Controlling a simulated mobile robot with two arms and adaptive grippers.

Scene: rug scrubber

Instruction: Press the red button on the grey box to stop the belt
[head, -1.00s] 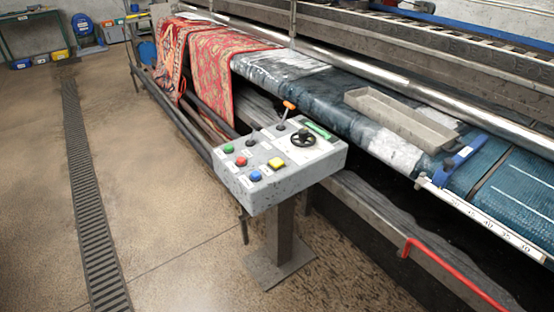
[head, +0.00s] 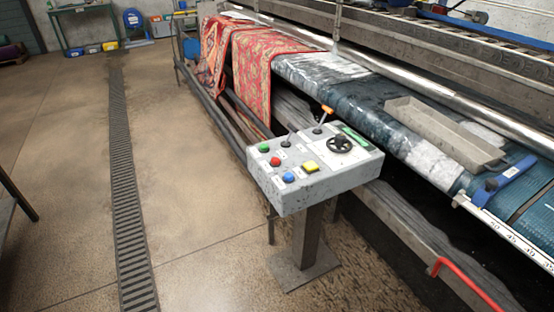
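The grey box (head: 322,188) stands on a grey post in the middle of the head view, beside the belt. The red button (head: 275,161) is on its sloped top, near the left edge, between a green button (head: 263,148) and a blue button (head: 289,177). The belt (head: 350,100) is dark blue and wet-looking. Neither of my grippers is in view, and nothing touches the box.
Red patterned rugs (head: 262,68) hang over the machine's far end. A grey tray (head: 445,132) and a blue-handled tool (head: 497,181) lie on the belt. A red bent rail (head: 465,280) is at lower right. The concrete floor (head: 190,215) left of the box is clear, with a drain grate (head: 128,200).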

